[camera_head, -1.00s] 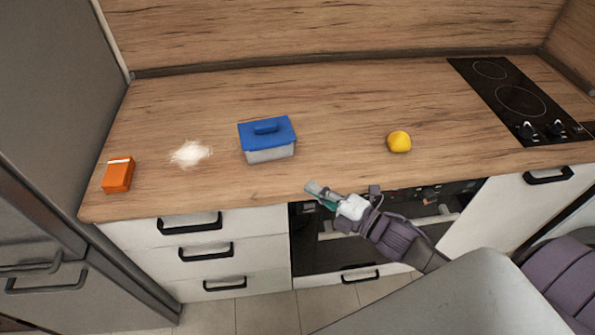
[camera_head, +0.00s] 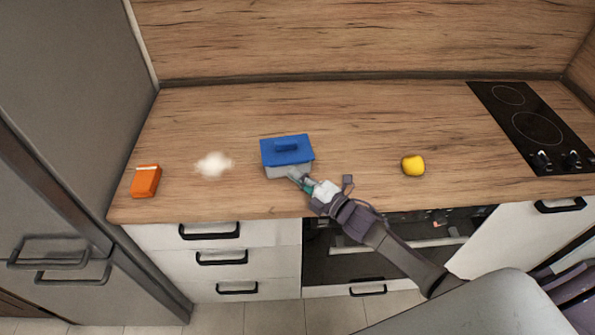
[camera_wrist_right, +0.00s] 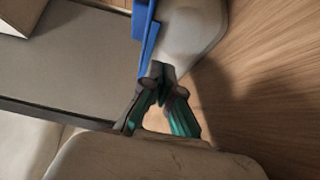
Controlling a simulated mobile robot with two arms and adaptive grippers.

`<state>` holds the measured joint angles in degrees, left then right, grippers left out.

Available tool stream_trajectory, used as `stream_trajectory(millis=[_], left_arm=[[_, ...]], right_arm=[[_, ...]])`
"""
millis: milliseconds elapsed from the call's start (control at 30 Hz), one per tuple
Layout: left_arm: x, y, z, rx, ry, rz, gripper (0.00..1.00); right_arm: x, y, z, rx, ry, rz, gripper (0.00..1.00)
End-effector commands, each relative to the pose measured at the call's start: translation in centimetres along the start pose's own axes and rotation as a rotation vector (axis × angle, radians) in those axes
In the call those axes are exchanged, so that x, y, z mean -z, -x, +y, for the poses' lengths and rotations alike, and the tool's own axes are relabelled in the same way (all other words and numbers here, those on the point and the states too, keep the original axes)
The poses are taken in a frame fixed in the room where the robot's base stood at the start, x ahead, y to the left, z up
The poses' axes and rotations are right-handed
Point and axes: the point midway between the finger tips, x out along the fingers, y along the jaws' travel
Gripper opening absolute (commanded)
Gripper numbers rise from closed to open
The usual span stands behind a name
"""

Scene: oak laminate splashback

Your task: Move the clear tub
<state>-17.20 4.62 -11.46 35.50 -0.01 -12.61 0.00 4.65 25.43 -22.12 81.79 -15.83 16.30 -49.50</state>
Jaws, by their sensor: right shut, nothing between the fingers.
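The clear tub (camera_head: 284,171), with a blue lid (camera_head: 272,158) and a raised blue handle, stands upright on the wooden counter. My right gripper (camera_head: 296,177) is shut and empty, with its fingertips at the tub's front right side, below the lid. In the right wrist view the closed fingertips (camera_wrist_right: 160,72) overlap the edge of the tub's pale body (camera_wrist_right: 190,32) and lie close to the blue lid (camera_wrist_right: 145,30). I cannot tell whether they touch it. My left gripper is not in view.
A white patch (camera_head: 214,164) and an orange box (camera_head: 146,181) lie to the tub's left. A yellow lemon-like object (camera_head: 413,165) sits to its right, before the black hob (camera_head: 530,125). The counter (camera_head: 370,120) behind the tub is clear.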

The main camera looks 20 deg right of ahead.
Motion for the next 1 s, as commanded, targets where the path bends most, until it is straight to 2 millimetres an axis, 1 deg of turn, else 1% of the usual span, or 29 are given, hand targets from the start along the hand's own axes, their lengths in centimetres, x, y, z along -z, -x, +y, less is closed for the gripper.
stream_trajectory(millis=[100,433,533,600,700,800,1000], left_arm=[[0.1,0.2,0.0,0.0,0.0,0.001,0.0],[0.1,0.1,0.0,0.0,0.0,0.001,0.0],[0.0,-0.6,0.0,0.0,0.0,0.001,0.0],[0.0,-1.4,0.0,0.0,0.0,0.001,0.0],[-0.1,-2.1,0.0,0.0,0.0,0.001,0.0],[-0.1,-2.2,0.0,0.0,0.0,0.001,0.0],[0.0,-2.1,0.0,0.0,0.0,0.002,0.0]], right_arm=[[-0.3,-0.4,0.1,-0.001,-0.001,0.001,0.0],[-0.4,-0.5,0.0,-0.001,-0.001,0.001,0.0],[-1.0,-1.0,-0.3,-0.002,0.001,0.001,0.0],[-1.8,-1.9,-0.4,-0.003,0.003,0.001,0.0],[-2.8,-2.8,-0.4,-0.001,0.003,0.001,0.0],[-3.2,-3.2,-0.1,-0.001,0.0,0.0,0.0],[-3.2,-3.2,0.0,0.0,-0.001,0.0,0.0]])
